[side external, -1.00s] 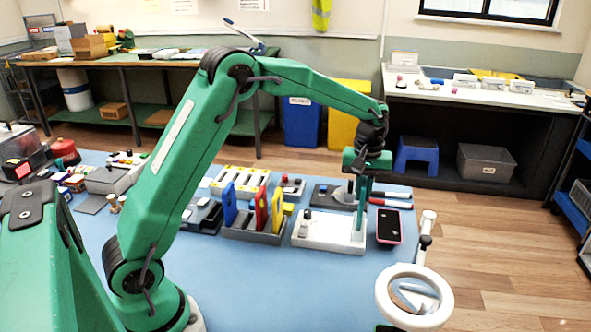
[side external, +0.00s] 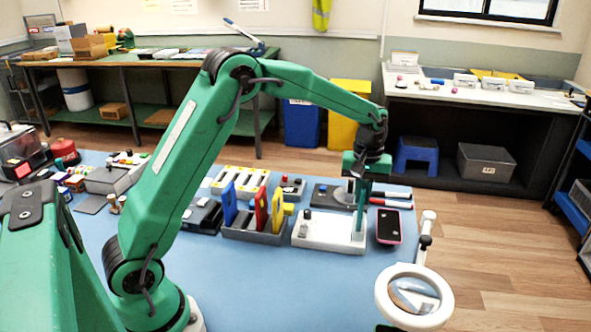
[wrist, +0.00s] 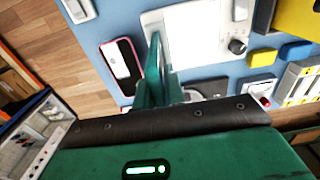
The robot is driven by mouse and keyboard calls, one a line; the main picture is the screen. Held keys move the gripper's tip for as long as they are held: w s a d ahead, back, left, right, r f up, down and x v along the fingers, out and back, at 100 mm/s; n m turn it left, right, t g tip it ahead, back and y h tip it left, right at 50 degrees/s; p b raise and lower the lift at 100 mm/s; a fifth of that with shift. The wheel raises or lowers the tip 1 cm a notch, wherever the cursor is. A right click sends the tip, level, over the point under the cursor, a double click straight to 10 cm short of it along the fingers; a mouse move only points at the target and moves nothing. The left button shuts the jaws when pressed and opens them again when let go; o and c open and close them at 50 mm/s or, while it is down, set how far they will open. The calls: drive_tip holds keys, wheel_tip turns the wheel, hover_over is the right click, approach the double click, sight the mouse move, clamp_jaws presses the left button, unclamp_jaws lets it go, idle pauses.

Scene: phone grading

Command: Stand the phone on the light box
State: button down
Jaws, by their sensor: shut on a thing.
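The light box (side external: 318,232) is the low white box with a dark knob on the blue bench; in the wrist view its pale panel (wrist: 196,35) lies beyond the fingers. My gripper (side external: 361,205) points down over its right end, shut. A thin green upright slab (side external: 358,232) at the fingers looks like the phone, edge-on. Its colour blends with my green fingers, so its outline is hard to tell. Its lower end appears to be at the light box's top; contact is unclear. The wrist view shows the green fingers (wrist: 153,85) beside the panel.
A pink-edged dark handset (side external: 388,227) lies just right of the light box. A grey rack (side external: 250,236) with blue, red and yellow upright slabs stands to its left. A ring magnifier (side external: 443,297) is at the front right. The blue bench in front is clear.

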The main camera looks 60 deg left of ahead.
drive_tip(key=shift+f, duration=0.45)
idle(0.4)
drive_tip(key=c, duration=1.1)
unclamp_jaws()
drive_tip(key=shift+r, duration=0.2)
drive_tip(key=shift+r, duration=0.55)
drive_tip(key=shift+r, duration=0.15)
drive_tip(key=shift+r, duration=0.6)
drive_tip(key=shift+r, duration=0.2)
